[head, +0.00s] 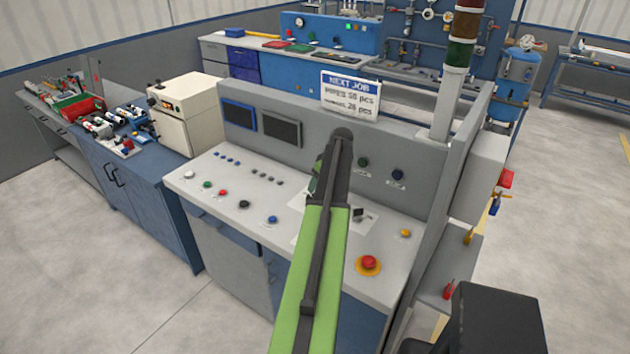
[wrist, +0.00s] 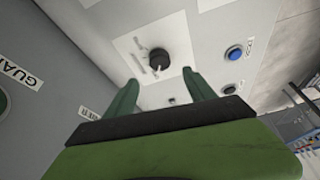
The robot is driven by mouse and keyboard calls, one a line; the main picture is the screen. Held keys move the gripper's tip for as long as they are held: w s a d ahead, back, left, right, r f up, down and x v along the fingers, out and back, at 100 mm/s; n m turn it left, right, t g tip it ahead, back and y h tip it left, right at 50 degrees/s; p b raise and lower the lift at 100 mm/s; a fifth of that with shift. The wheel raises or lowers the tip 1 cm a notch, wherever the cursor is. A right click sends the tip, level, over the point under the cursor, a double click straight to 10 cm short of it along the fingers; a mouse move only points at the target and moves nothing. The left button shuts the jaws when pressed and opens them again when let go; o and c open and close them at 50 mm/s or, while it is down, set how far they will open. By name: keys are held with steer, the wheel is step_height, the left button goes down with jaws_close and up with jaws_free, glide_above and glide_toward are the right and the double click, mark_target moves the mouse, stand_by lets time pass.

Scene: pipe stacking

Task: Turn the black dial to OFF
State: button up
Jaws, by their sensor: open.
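The black dial (wrist: 158,61) is a round knob on a white plate (wrist: 127,45) with small print, in the upper middle of the wrist view. The print is too small to read, and I cannot tell which mark the dial points to. My gripper (wrist: 160,77) is open, with its green fingers apart and nothing between them. In the picture, the fingertips lie below the dial, one to each side; I see no contact.
A blue button (wrist: 233,52) is right of the dial. The console desk (head: 200,172) also has a red emergency button (head: 368,263) and a black switch (head: 358,215) on a white plate. The upright panel (head: 305,155) behind carries two screens and a sign (head: 350,95).

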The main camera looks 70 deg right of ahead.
steer(key=p+v, duration=0.5)
steer(key=v, duration=0.3)
steer(key=shift+p, duration=0.3)
steer(key=shift+s, duration=0.1)
